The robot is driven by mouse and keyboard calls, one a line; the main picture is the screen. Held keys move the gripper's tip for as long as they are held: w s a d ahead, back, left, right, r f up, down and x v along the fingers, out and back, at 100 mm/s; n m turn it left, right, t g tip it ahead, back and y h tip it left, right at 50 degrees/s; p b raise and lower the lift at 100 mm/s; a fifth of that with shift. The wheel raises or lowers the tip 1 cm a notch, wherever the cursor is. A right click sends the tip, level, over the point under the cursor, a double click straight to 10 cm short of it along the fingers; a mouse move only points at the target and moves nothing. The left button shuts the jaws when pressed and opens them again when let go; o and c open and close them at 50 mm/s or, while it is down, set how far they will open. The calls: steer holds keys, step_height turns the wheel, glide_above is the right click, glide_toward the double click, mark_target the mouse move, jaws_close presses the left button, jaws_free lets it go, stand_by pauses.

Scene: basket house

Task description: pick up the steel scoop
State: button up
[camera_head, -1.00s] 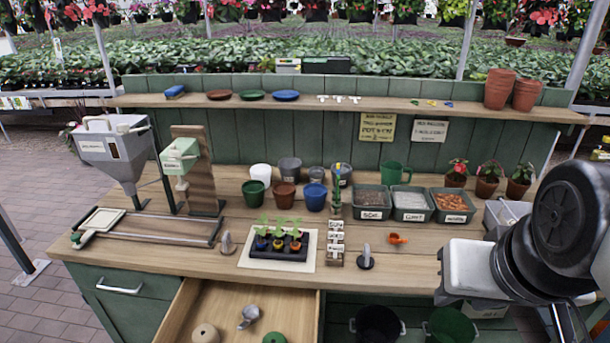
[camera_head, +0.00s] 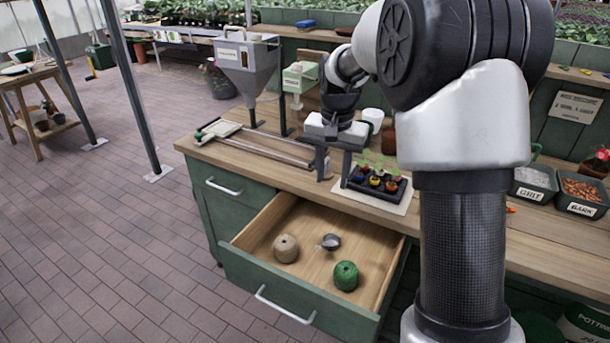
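The steel scoop (camera_head: 330,242) is a small grey scoop lying in the open wooden drawer, between a tan ball of twine (camera_head: 286,248) and a green ball of twine (camera_head: 345,275). My gripper (camera_head: 333,178) points down above the worktop's front part, behind and above the drawer, just left of the seedling tray. Its two dark fingers are spread apart, and I see nothing held. A small greyish object on the worktop shows partly between and behind the fingers. The scoop is apart from the gripper and in plain sight.
The drawer (camera_head: 223,252) sticks out from the green bench, its front nearest me. A seedling tray (camera_head: 376,184) on a white mat stands beside my gripper. A metal hopper (camera_head: 246,65) stands at the back left. My arm hides much of the bench's middle.

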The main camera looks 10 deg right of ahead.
steer(key=m+g+b, duration=0.1)
steer(key=m+b, duration=0.1)
glide_above(323, 246)
steer(key=w, duration=0.2)
step_height(323, 246, down, 13)
steer(key=f, duration=0.8)
steer(key=f+b, duration=0.1)
steer(key=f, duration=0.3)
steer(key=shift+d+f, duration=0.1)
steer(key=shift+d, duration=0.25)
steer(key=f, duration=0.5)
steer(key=shift+s+a+b, duration=0.25)
steer(key=shift+s+b, duration=0.1)
steer(key=shift+f, duration=0.35)
jaws_close()
